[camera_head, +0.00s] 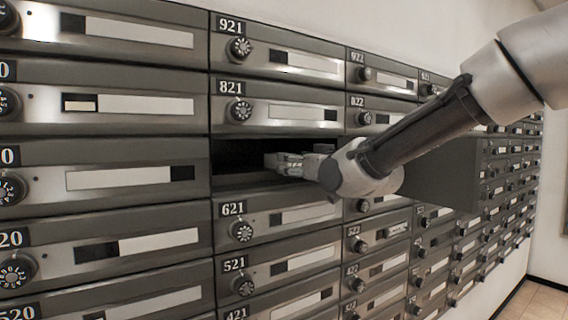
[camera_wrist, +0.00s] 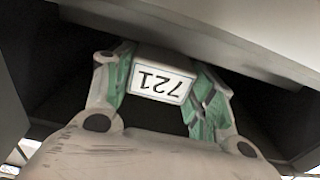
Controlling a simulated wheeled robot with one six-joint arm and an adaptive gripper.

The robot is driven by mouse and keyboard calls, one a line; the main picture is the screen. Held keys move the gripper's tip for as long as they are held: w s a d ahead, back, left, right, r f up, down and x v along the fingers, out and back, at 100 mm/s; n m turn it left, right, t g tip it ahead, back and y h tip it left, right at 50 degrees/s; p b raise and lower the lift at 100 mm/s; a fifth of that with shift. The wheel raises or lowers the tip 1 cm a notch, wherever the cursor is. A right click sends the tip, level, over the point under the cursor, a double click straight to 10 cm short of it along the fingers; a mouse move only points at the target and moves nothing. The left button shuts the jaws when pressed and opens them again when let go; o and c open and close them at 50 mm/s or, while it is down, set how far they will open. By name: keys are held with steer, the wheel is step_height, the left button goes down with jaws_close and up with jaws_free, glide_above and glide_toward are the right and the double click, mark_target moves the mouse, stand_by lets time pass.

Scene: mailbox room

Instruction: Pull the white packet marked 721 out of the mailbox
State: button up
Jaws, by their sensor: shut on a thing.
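The white packet marked 721 (camera_wrist: 160,82) shows its end in the wrist view, with the number upside down. My gripper (camera_wrist: 163,72) is shut on it, one green-padded finger on each side. In the head view my gripper (camera_head: 288,163) reaches from the right into the open mailbox (camera_head: 232,158), between the 821 and 621 boxes. A pale end at the fingertips, inside the dark opening, looks like the packet. The rest of the packet is hidden behind its labelled end in the wrist view.
The open mailbox's door (camera_head: 447,172) stands out from the wall to the right, behind my arm. Closed boxes with dials surround the opening, including 821 (camera_head: 275,108) above and 621 (camera_head: 275,225) below. A clear floor strip (camera_head: 537,302) shows at lower right.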

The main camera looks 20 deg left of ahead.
steer(key=shift+r, duration=0.3)
steer(key=shift+s+d, duration=0.1)
steer(key=v, duration=1.4)
steer(key=shift+s+d, duration=0.25)
steer(key=shift+d, duration=0.05)
